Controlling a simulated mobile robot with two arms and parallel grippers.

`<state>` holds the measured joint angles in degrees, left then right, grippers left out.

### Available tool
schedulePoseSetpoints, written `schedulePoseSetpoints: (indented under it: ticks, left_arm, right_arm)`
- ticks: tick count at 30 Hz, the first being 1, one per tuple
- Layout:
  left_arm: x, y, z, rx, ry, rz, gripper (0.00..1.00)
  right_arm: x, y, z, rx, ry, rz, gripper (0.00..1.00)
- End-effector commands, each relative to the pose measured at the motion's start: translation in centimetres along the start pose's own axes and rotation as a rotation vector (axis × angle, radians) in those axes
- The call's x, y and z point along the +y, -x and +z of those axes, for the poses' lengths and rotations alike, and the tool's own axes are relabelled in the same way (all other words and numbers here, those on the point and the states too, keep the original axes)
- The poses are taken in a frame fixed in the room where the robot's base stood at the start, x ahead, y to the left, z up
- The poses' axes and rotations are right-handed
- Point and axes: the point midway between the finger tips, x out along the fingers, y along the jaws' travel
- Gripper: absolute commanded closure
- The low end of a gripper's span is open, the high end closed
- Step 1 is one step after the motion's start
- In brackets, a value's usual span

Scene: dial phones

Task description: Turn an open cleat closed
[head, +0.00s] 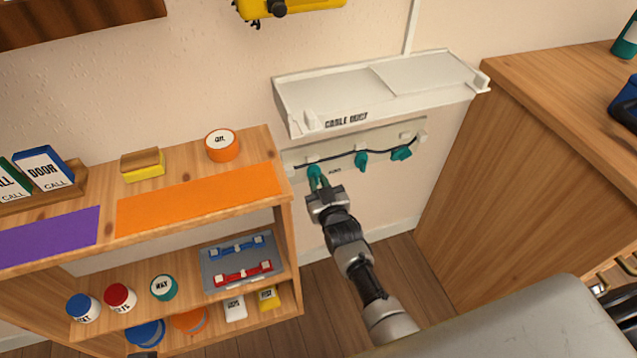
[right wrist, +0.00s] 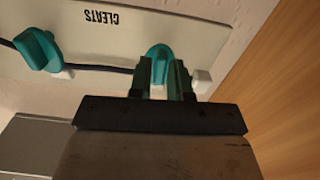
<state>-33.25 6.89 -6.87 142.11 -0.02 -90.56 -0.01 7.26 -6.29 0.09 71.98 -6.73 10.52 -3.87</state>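A pale strip (head: 338,150) on the wall carries three teal cleats in a row, with a dark cord running along it. The left cleat (head: 314,171) and middle cleat (head: 361,161) point mostly downward; the right cleat (head: 401,153) lies more sideways. My right gripper (head: 319,186) is at the left cleat. In the right wrist view its two fingers (right wrist: 163,78) stand close on either side of that cleat (right wrist: 158,56), partly covering it; I cannot tell whether they press on it. Another cleat (right wrist: 38,50) sits tilted at left there.
A white cable-duct ledge (head: 375,95) juts out just above the cleats. A wooden shelf (head: 285,200) with cans and boxes stands close on the left. A wooden cabinet (head: 520,160) stands at right. Wall below the strip is clear.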

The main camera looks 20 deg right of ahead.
Motion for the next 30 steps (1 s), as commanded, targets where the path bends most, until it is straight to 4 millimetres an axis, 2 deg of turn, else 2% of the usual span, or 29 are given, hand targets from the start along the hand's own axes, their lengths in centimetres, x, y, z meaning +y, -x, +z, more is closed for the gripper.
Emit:
schedulePoseSetpoints:
  ticks: [1,3,4,14,17,24,26,30]
  left_arm:
    - [0.0,0.0,0.0,0.000,0.000,0.000,1.00]
    - [0.0,0.0,0.0,0.000,0.000,0.000,1.00]
    - [0.0,0.0,0.0,0.001,0.000,0.000,1.00]
    - [0.0,0.2,-0.1,0.001,0.000,0.000,1.00]
    - [0.0,0.7,-0.2,0.001,0.000,0.000,1.00]
    - [-0.1,1.8,-0.7,0.004,0.000,0.001,1.00]
    - [0.0,0.2,-0.6,-0.011,0.000,0.002,1.00]
    - [0.1,-1.4,-0.6,-0.016,-0.001,0.003,1.00]
  right_arm:
    - [0.0,0.0,0.1,-0.001,0.001,0.000,0.74]
    - [0.0,0.0,0.0,0.000,0.001,0.000,0.63]
    - [0.0,0.0,0.0,0.000,0.001,0.000,0.62]
    - [0.0,0.5,-0.1,0.000,0.001,0.000,0.62]
    - [0.0,1.8,-0.1,-0.001,0.001,0.000,0.62]
    - [0.0,6.6,-0.1,-0.002,0.001,0.000,0.62]
    - [0.0,7.8,-0.1,-0.002,0.001,0.000,0.62]
    - [0.0,9.7,-0.1,-0.001,0.001,0.000,0.62]
